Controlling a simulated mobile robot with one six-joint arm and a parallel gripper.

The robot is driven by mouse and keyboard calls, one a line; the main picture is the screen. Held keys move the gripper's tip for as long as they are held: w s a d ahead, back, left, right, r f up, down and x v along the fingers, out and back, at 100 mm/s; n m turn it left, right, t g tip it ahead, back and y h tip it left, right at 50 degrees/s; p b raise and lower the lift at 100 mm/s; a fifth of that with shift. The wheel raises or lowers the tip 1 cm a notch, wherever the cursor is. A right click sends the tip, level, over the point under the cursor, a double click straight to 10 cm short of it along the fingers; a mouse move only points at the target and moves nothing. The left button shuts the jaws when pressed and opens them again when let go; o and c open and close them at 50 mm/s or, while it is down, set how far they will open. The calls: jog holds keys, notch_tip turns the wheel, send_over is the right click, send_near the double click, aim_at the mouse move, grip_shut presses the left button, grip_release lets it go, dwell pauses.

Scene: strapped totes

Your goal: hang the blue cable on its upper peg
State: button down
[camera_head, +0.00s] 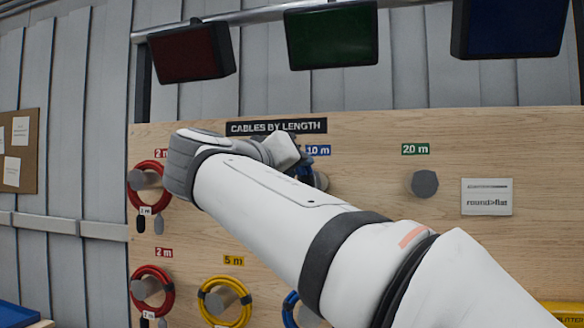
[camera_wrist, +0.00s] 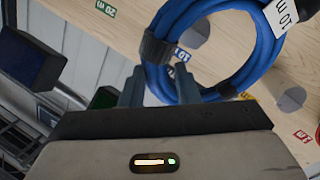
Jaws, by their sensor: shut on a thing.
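The blue cable (camera_wrist: 262,62) is a strapped coil with black bands and a white 10 m tag. In the wrist view my gripper (camera_wrist: 160,88) is shut on the coil's near edge. The upper peg (camera_wrist: 196,34), grey, shows through the coil's opening beside the blue 10 m label (camera_wrist: 182,54). I cannot tell whether the coil is around the peg or still in front of it. In the head view my arm hides most of the gripper and the held coil; the upper peg (camera_head: 320,181) shows only in part below the 10 m label (camera_head: 318,150).
Red coils (camera_head: 147,190) hang on two 2 m pegs at the left, and a yellow coil (camera_head: 225,302) hangs on a lower 5 m peg. Another blue coil (camera_head: 291,309) shows partly behind my arm, low down. The 20 m peg (camera_head: 424,184) is bare. Dark screens hang above the board.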

jog(key=d+x, duration=0.1)
jog(key=x, duration=1.2)
jog(key=shift+d+r+p, duration=0.35)
jog(key=shift+p, duration=0.1)
dwell(4.2)
jog(key=shift+s+a+f+b, duration=0.1)
jog(key=shift+s+f+b, duration=0.15)
jog(key=shift+b, duration=0.1)
